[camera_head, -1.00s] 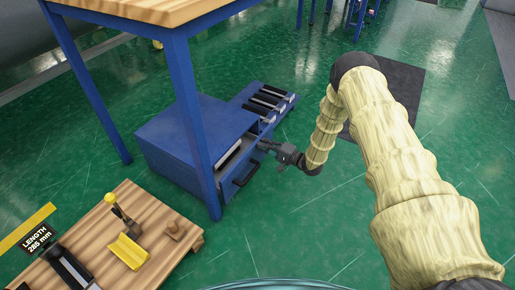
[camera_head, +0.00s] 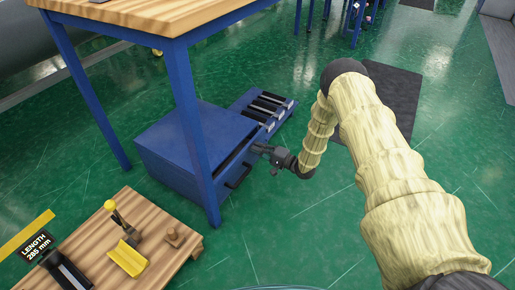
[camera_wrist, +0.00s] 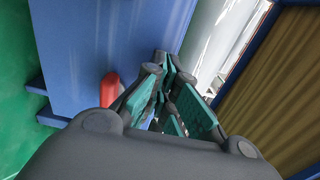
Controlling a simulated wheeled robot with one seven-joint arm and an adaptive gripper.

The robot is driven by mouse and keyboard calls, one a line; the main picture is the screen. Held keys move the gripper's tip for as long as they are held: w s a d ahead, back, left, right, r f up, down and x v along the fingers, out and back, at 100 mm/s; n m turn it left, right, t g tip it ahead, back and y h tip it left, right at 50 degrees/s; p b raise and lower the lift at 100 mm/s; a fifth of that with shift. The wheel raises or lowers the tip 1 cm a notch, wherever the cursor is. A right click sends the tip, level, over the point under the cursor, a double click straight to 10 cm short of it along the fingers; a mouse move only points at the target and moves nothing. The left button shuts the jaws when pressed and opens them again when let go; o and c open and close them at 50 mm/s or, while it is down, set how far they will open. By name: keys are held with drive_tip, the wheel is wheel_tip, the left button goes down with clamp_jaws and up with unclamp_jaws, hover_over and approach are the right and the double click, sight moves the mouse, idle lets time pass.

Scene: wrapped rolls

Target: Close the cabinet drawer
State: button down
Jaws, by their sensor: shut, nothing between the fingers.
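The blue cabinet (camera_head: 160,152) stands on the floor under the workbench. Its drawer (camera_head: 229,187), with a dark handle (camera_head: 238,176), faces right in the head view. Only a narrow dark gap shows above the drawer front; I cannot tell whether it is fully in. My gripper (camera_head: 258,149) is shut and empty, at the upper far corner of the drawer front. It looks to be touching or very close to it. In the wrist view, the shut fingers (camera_wrist: 172,95) lie over a blue surface, with a red piece beside them on the left.
A workbench leg (camera_head: 192,125) stands in front of the cabinet. A lower blue unit with dark slots (camera_head: 268,103) adjoins the cabinet's far side. A wooden table (camera_head: 80,232) with a yellow clamp tool is at lower left. Green floor (camera_head: 290,225) to the right is clear.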

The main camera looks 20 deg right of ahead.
drive_tip(key=p+v, duration=0.4)
drive_tip(key=v, duration=0.8)
drive_tip(key=c, duration=2.2)
unclamp_jaws()
drive_tip(key=shift+s+d, duration=0.25)
drive_tip(key=shift+s, duration=0.05)
drive_tip(key=o, duration=0.3)
drive_tip(key=shift+s, duration=0.15)
drive_tip(key=o, duration=0.5)
drive_tip(key=shift+m+g+h, duration=0.3)
drive_tip(key=shift+h, duration=0.4)
drive_tip(key=s+a+f+b, duration=0.1)
drive_tip(key=a, duration=0.1)
drive_tip(key=s+a+f+b, duration=0.1)
drive_tip(key=b, duration=0.1)
drive_tip(key=s+a+f+b, duration=0.1)
drive_tip(key=a, duration=0.1)
drive_tip(key=shift+s+a+f, duration=0.15)
drive_tip(key=shift+s+a, duration=0.1)
drive_tip(key=shift+a, duration=0.1)
drive_tip(key=g+b, duration=0.1)
drive_tip(key=b, duration=0.2)
approach(241, 178)
drive_tip(key=shift+f+b+x, duration=0.25)
drive_tip(key=shift+b+x, duration=0.95)
drive_tip(key=shift+x, duration=1.4)
drive_tip(key=shift+f+b+x, duration=0.2)
drive_tip(key=shift+b+x, duration=1)
drive_tip(key=shift+x, duration=1.45)
drive_tip(key=shift+d, duration=0.1)
